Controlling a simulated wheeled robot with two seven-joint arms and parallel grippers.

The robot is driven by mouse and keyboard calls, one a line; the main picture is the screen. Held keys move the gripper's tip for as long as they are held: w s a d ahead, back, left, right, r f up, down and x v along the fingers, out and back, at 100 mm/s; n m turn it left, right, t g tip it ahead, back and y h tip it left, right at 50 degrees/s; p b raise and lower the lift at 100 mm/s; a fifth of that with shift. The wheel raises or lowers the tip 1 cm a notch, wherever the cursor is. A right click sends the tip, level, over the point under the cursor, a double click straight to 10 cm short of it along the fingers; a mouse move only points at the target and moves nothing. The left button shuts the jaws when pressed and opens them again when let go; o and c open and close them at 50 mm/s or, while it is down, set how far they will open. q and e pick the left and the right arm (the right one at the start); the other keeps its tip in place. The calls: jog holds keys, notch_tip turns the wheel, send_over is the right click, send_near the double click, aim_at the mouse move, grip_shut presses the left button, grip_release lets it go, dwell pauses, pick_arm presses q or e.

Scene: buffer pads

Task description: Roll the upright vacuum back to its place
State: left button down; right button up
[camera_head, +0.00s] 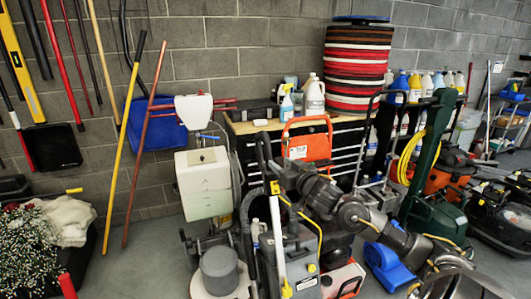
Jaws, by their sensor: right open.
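A dark green upright machine (431,180), which looks like the upright vacuum, stands on the floor right of centre, leaning back a little. Its lower front is partly behind my right arm. My right arm comes in from the lower right and reaches left across the machines. My right gripper (267,165) is at its far end, open, in front of the tool chest and well left of the green machine. I see nothing held in it. My left gripper is out of view.
A grey floor machine (290,262) stands below my right gripper. A white-tanked machine (204,183) is to its left. A blue blower (384,268) sits beneath my arm. Buffer pads (357,70) are stacked on the chest. Bare floor (130,262) shows at left.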

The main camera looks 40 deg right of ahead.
aim_at(265, 151)
jog(key=w+p, duration=0.1)
jog(key=w, duration=0.2)
jog(key=w+d, duration=0.1)
jog(key=w, duration=0.2)
jog(key=w+p, duration=0.1)
jog(key=w, duration=0.2)
jog(key=shift+w+d+r+p, duration=0.15)
jog(key=shift+w+d+p, duration=0.05)
jog(key=shift+d+p, duration=0.1)
jog(key=shift+w, duration=0.7)
jog(key=shift+c, duration=0.4)
grip_shut()
